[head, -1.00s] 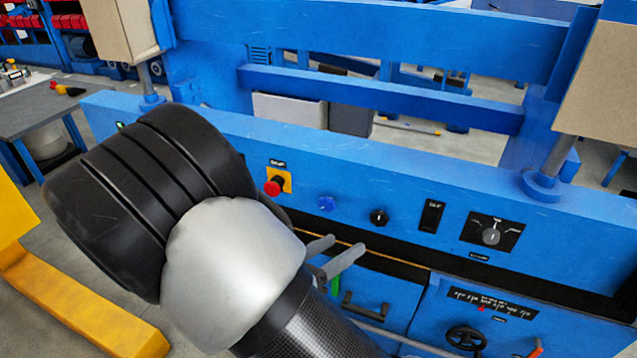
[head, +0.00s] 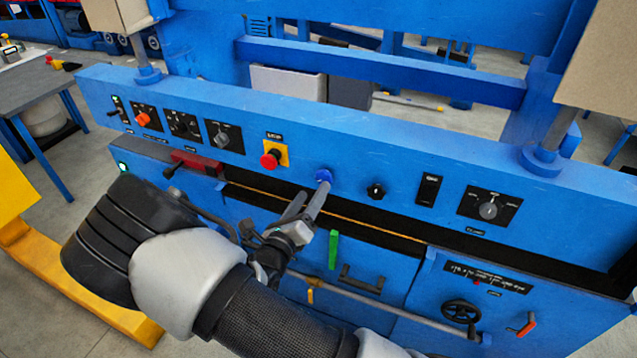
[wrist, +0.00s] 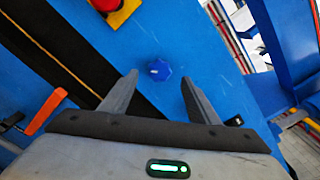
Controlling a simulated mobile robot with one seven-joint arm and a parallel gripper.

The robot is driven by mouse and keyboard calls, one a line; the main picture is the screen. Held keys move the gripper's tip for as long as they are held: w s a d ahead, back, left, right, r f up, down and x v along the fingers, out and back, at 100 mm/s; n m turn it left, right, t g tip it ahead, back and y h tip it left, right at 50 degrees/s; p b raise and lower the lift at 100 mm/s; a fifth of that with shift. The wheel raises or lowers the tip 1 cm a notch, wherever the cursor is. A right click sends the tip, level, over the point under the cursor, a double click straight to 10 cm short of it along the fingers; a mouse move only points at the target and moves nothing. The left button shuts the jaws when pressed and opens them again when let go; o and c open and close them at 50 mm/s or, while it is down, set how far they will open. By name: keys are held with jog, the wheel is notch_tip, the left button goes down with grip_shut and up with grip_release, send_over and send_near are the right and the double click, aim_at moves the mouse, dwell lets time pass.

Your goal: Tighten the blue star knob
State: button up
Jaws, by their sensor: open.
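The blue star knob (head: 323,175) sits on the front face of the blue panel, right of the red stop button. In the wrist view the knob (wrist: 158,70) lies ahead of the gap between my fingers, a little beyond their tips. My gripper (head: 309,197) is open and empty, with its fingers pointing up at the knob. In the wrist view both fingers of my gripper (wrist: 160,82) stand apart with only blue panel between them. In the head view one fingertip overlaps the knob's lower edge; I cannot tell whether it touches.
The red stop button (head: 270,160) on its yellow plate is left of the knob. A black knob (head: 376,190), a black switch (head: 428,190) and a rotary selector (head: 488,209) are to its right. A dark slot runs below the panel, with a green handle (head: 333,249) under it.

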aim_at(322, 178)
jog(key=shift+x, duration=2.7)
jog(key=c, duration=1)
jog(key=shift+c, duration=0.2)
